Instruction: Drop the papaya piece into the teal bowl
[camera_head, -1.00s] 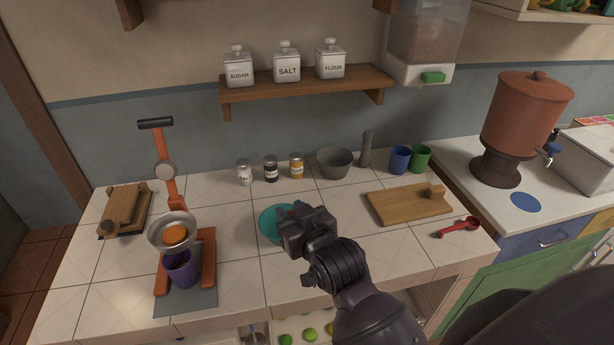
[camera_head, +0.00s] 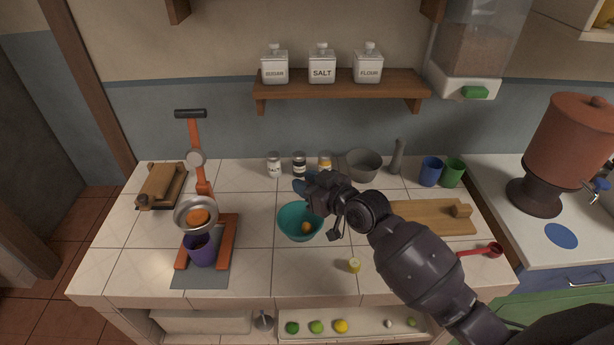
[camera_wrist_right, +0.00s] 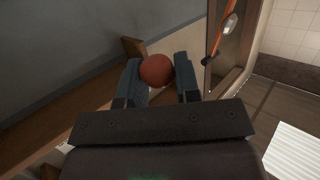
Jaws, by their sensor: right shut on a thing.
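The teal bowl (camera_head: 288,231) stands on the tiled counter, left of my right arm. An orange piece (camera_head: 306,228) lies inside it; I cannot tell whether it is papaya. My right gripper (camera_head: 306,186) is above the counter by the bowl's back edge in the head view. In the right wrist view, its two fingers (camera_wrist_right: 156,82) are shut on a rounded red-orange piece (camera_wrist_right: 156,69), which looks like the papaya piece. The head view does not clearly show this held piece. My left gripper is not in view.
An orange-framed press (camera_head: 226,240) with a purple cup (camera_head: 200,251) stands at left. Jars, a grey bowl (camera_head: 364,166) and cups line the back. A cut yellow fruit (camera_head: 354,265) lies in front of my arm. A cutting board (camera_head: 430,212) is at right.

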